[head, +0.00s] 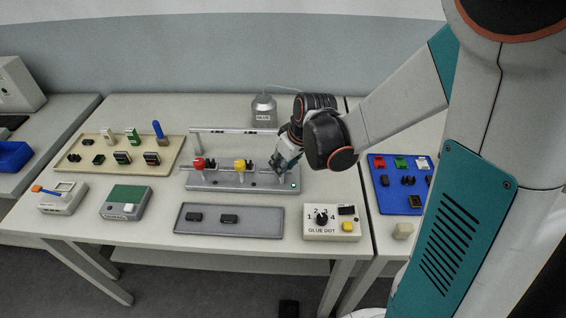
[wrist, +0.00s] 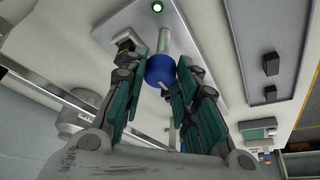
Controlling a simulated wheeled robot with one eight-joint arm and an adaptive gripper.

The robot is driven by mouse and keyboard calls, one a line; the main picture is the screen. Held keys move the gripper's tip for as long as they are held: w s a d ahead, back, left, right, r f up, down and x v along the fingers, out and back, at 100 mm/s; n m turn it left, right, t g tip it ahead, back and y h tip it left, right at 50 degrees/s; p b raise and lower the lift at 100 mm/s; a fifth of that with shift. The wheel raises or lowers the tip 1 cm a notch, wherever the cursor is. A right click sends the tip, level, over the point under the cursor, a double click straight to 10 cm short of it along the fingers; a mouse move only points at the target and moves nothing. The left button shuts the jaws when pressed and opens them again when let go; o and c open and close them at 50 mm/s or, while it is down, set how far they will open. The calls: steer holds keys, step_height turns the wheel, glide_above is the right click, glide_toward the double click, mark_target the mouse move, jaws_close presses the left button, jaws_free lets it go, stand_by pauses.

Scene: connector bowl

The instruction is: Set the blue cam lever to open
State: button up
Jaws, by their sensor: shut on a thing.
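The blue cam lever shows in the wrist view as a round blue knob (wrist: 160,70) on a pale metal shaft, on a grey fixture. My gripper (wrist: 156,82) has one finger on each side of this knob and is shut on it. In the head view my gripper (head: 284,165) is at the right end of the grey fixture (head: 215,184) and hides the blue knob. A red knob (head: 198,163) and a yellow knob (head: 239,165) sit on the same fixture to the left. I cannot tell from these views which position the blue lever is in.
A lit green lamp (head: 293,185) sits at the fixture's right end. A metal rail (head: 222,131) runs behind. A grey tray (head: 260,221) and a glue dot box (head: 331,232) stand in front. A tan tray (head: 90,167) with connectors lies left, a blue tray (head: 381,187) right.

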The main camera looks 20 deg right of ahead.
steer(key=o, duration=1)
steer(key=v, duration=1.2)
steer(key=shift+s, duration=0.15)
